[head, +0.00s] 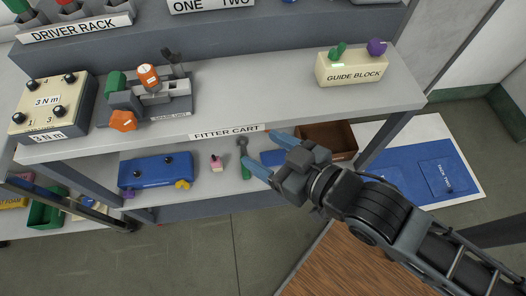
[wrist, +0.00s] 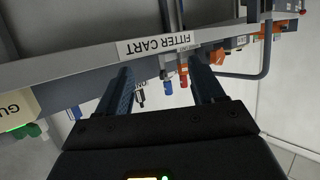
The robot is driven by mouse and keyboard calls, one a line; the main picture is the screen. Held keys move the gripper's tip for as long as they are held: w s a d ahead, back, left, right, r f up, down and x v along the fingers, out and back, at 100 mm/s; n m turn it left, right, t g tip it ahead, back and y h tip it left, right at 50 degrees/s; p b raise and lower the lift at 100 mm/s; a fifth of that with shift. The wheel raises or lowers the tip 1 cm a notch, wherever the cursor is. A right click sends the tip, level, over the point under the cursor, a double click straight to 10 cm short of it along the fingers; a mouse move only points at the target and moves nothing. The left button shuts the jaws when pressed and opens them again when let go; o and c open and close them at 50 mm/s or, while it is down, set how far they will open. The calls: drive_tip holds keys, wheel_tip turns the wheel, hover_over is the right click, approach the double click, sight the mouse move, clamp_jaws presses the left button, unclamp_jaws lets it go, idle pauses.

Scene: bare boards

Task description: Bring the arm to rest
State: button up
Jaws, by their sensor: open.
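My gripper (head: 270,157) is in front of the front edge of the fitter cart (head: 290,118), right of the middle in the head view. Its two blue-grey fingers are spread apart with nothing between them. In the wrist view the open fingers (wrist: 165,90) point toward the cart edge, and the "FITTER CART" label (wrist: 156,44) shows upside down just beyond them. The arm reaches in from the lower right of the head view. My gripper hides part of the lower shelf.
The top shelf holds a 3 N m block (head: 47,106), a spare unit (head: 150,97) and a guide block (head: 351,68). Below are a blue box (head: 157,170), a green-handled tool (head: 244,160) and a brown tray (head: 326,140). A blue-panelled white board (head: 440,150) lies right; grey floor (head: 190,250) is clear.

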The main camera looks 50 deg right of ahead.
drive_tip(key=shift+s, duration=0.15)
idle(0.6)
drive_tip(key=v, duration=1.7)
drive_tip(key=shift+d+r+t, duration=0.4)
drive_tip(key=shift+d+r, duration=0.05)
